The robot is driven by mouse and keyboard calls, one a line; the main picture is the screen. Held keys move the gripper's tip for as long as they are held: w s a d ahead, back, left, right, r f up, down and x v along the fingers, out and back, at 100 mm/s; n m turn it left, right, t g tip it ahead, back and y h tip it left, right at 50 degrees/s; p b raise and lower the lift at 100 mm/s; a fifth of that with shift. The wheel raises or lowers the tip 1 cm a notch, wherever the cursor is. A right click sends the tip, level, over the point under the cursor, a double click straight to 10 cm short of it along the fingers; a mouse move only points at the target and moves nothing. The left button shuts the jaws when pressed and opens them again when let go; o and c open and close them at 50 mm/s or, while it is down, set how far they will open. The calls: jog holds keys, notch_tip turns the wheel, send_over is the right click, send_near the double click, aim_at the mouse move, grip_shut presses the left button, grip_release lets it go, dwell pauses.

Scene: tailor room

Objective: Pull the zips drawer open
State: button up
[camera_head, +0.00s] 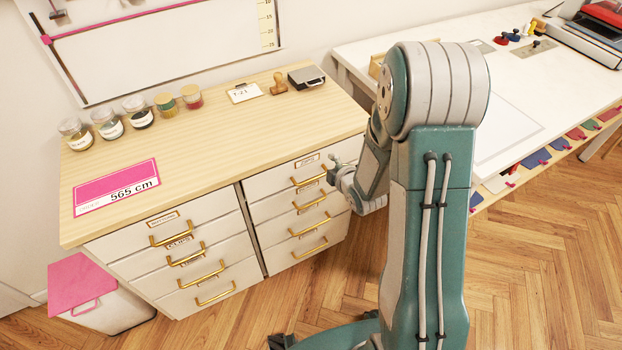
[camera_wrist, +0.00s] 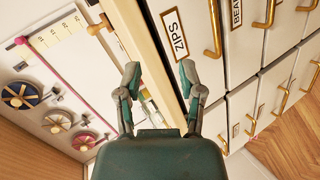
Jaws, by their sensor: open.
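The zips drawer (camera_wrist: 195,65) is white, with a brass-framed "ZIPS" label (camera_wrist: 174,36) and a curved brass handle (camera_wrist: 213,30) in the wrist view. It appears to be the shut top drawer of the right column, whose handle (camera_head: 309,179) shows in the head view; its label is too small to read there. My gripper (camera_head: 335,170) is near the right end of that drawer's front, just right of the handle. Its two fingers (camera_wrist: 160,74) are spread and empty in the wrist view. The handle is not between them.
Other shut drawers with brass handles (camera_head: 311,201) lie below and in the left column (camera_head: 201,273). The wooden cabinet top (camera_head: 220,140) holds jars, a pink card and a stamp. A white worktable (camera_head: 520,120) stands right. A pink-lidded bin (camera_head: 80,283) stands left.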

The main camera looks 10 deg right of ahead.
aim_at(311, 180)
jog(key=s+a+f+n+t+y, duration=0.1)
jog(key=s+f+n+t+y, duration=0.2)
jog(key=f, duration=0.7)
jog(key=shift+n+h, duration=0.4)
jog(key=shift+n, duration=0.2)
jog(key=x, duration=1)
jog(key=shift+a+f, duration=0.3)
jog(key=shift+a, duration=0.05)
grip_shut()
